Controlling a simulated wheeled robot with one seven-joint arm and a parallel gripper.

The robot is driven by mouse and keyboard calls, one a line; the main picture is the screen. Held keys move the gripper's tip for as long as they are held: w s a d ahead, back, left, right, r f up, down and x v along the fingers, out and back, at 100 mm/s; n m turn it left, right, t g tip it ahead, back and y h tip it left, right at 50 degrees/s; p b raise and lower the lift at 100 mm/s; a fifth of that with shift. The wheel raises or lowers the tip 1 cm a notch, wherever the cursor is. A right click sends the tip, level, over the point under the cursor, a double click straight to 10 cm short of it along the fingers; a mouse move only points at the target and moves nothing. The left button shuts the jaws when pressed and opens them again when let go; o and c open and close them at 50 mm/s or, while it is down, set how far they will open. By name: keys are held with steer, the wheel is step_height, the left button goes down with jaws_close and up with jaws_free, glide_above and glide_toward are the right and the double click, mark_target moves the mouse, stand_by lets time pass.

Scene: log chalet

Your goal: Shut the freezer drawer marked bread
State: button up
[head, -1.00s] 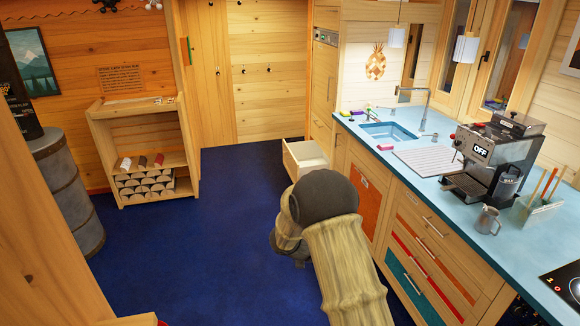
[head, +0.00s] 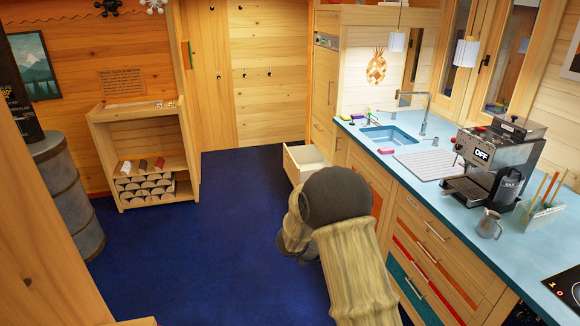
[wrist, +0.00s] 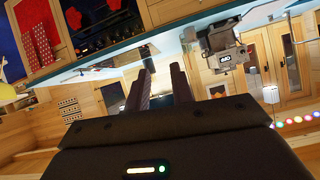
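An open drawer (head: 306,157) with a pale box interior juts out low from the tall wooden cabinet at the back, beyond the sink end of the counter. No label on it is readable from here. My gripper shows in the wrist view (wrist: 162,78) with two dark fingers apart and nothing between them. In the head view my arm's grey joint and tan sleeve stand in front of the lower cabinets, nearer than the open drawer, and mostly hide the gripper. The drawer is not recognisable in the wrist view, which is tilted toward the counter and coffee machine.
The blue counter (head: 432,168) runs along the right, with a coffee machine (head: 490,165) and sink (head: 388,137). Wooden drawers below it are close to my arm. Blue floor (head: 215,240) is clear to the left. A log shelf (head: 147,155) and grey barrel (head: 70,195) stand left.

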steer(key=w+r+n+t+y, duration=0.1)
steer(key=t, duration=0.1)
steer(key=w+r+n+t+y, duration=0.1)
steer(key=w, duration=0.1)
steer(key=shift+a+r+t+b, duration=0.1)
steer(key=shift+r+t+b, duration=0.05)
steer(key=shift+t+b, duration=0.2)
jaws_close()
steer(key=s+a+r+n+t+y+b, duration=0.1)
steer(key=s+a+r+n+t+y, duration=0.15)
steer(key=a+n+y, duration=0.45)
steer(key=s+f+n+g+y+b, duration=0.1)
steer(key=s+f+n+g, duration=0.1)
steer(key=s, duration=0.9)
steer(key=s+d+f+n+g+y, duration=0.1)
steer(key=s+n+g, duration=0.3)
steer(key=s, duration=0.7)
steer(key=shift+s+d+f+n+y+b, duration=0.2)
steer(key=shift+d+f+n+y+b, duration=0.2)
steer(key=shift+n, duration=0.5)
